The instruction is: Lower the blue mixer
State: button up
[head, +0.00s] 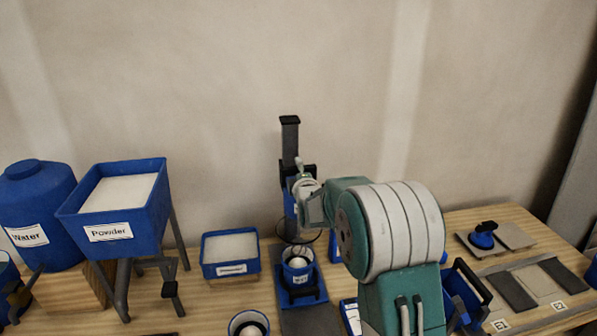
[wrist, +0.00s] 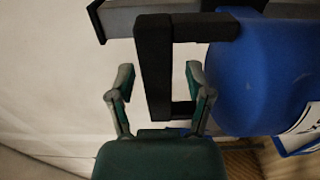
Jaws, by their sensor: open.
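The blue mixer (head: 290,207) is on a dark upright column (head: 290,140) near the back wall, partly hidden behind my gripper in the head view. In the wrist view, its rounded blue body (wrist: 245,80) fills the right side and its black handle (wrist: 153,75) stands out to the left. My gripper (head: 304,183) is at the mixer. In the wrist view, my gripper (wrist: 159,72) is open, with one finger on each side of the handle's bar and visible gaps to it. A blue bucket (head: 299,275) stands below the mixer, by the column's base.
A blue powder hopper (head: 120,210) on legs and a blue water tank (head: 40,215) stand at the left. A blue tray of white powder (head: 230,255) lies left of the mixer. Tiles (head: 515,237) and a blue suction cup (head: 482,238) are at the right.

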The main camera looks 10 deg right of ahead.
grip_shut()
notch_tip(320, 180, down, 13)
jog(key=shift+r, duration=0.15)
jog(key=shift+s+f, duration=0.1)
jog(key=shift+f, duration=0.15)
grip_release()
jog(key=shift+f, duration=0.2)
jog(key=shift+r, duration=0.15)
jog(key=s, duration=1.1)
jog(key=shift+s, duration=0.4)
